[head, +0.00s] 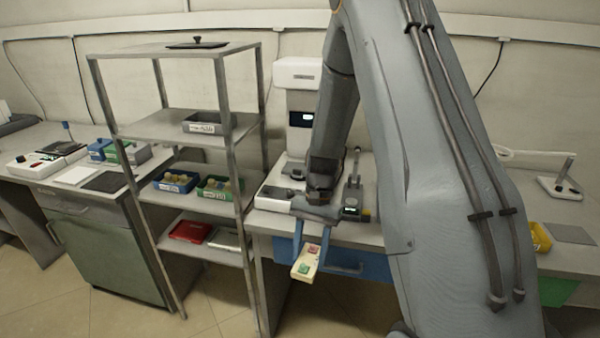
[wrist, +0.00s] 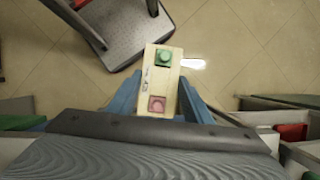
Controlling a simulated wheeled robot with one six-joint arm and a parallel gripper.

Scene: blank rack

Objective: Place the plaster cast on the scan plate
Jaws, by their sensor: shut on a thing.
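My gripper (head: 308,256) has blue fingers and is shut on a cream block (head: 306,262) with a pink-red square and a green square on its face. It is held in the air in front of the bench with the blue drawer. In the wrist view the block (wrist: 160,80) sits between the fingers (wrist: 158,98), over the floor. I cannot tell for sure whether this block is the plaster cast. The scan plate is not clearly identifiable; a white column machine (head: 298,75) stands on the bench behind the gripper, its base partly hidden by my arm.
A metal shelf rack (head: 172,128) at left holds a grey bin (head: 208,122), a blue bin (head: 176,182), a green bin and a red tray (head: 191,231). A dark plate (head: 105,181) lies on the left bench, a grey plate (head: 570,233) at right. A stool (wrist: 125,45) stands near the gripper.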

